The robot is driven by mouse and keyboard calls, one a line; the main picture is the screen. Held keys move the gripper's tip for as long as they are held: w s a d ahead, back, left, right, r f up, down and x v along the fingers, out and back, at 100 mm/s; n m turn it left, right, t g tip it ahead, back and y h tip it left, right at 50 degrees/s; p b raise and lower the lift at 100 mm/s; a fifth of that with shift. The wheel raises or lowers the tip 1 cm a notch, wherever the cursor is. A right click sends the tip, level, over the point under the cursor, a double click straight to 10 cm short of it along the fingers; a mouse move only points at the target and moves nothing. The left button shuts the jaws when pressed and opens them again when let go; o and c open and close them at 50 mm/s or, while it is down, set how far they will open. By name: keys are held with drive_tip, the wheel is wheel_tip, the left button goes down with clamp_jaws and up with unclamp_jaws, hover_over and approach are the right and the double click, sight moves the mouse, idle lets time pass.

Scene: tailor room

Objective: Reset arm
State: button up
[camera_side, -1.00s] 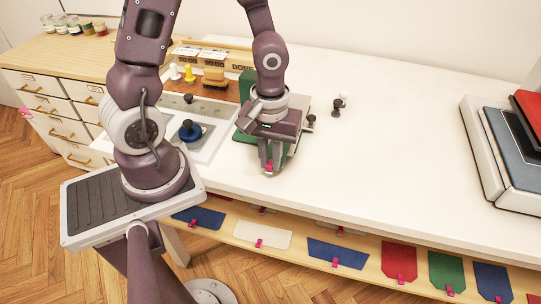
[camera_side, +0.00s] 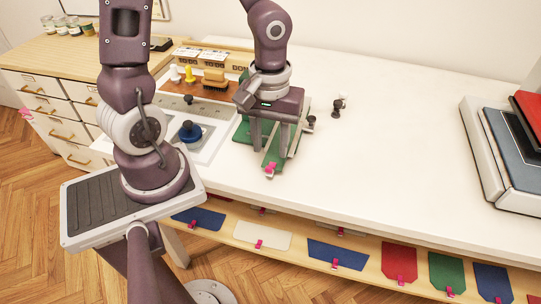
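My gripper (camera_side: 268,150) hangs over the white table (camera_side: 410,130), left of the table's middle, with its fingers pointing down. The two fingers stand apart, and nothing shows held between them. A green piece (camera_side: 272,152) lies below and behind the fingers, partly hidden by them. A pink clip (camera_side: 270,169) sits at its front end, near the table's front edge. I cannot tell whether the fingertips touch the green piece.
Dark knobs (camera_side: 311,122) stand just right of my gripper. Clipped coloured pieces (camera_side: 399,261) line the shelf below. The table's middle right is clear.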

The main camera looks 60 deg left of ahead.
drive_tip(key=shift+r, duration=0.95)
drive_tip(key=s+d+r+m+t, duration=0.1)
drive_tip(key=s+r+m+t, duration=0.4)
drive_tip(key=r, duration=0.9)
drive_tip(key=s+m, duration=0.3)
drive_tip(key=m, duration=0.1)
drive_tip(key=shift+t, duration=0.3)
